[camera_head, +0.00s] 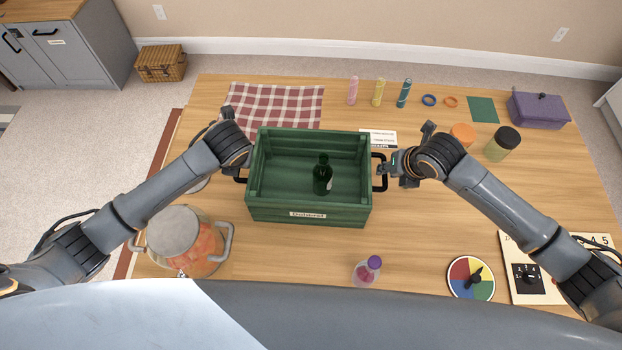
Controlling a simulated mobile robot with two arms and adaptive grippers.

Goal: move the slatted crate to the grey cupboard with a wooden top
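The green slatted crate (307,212) stands on the wooden table in front of me, with a dark green bottle (322,176) upright inside it. It has a black handle on each short side. My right gripper (386,169) is at the crate's right handle; whether its fingers are closed on it is too small to tell. My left gripper (240,170) is by the left handle, mostly hidden behind its own wrist. The grey cupboard with a wooden top (82,50) stands on the floor at the far upper left, apart from the table.
A pot (183,236) stands left of the crate, a small bottle (366,271) in front. A checkered cloth (275,104) lies behind. Jars (502,144), a purple box (538,110) and a colour wheel (470,278) are to the right. A wicker basket (161,64) sits beside the cupboard.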

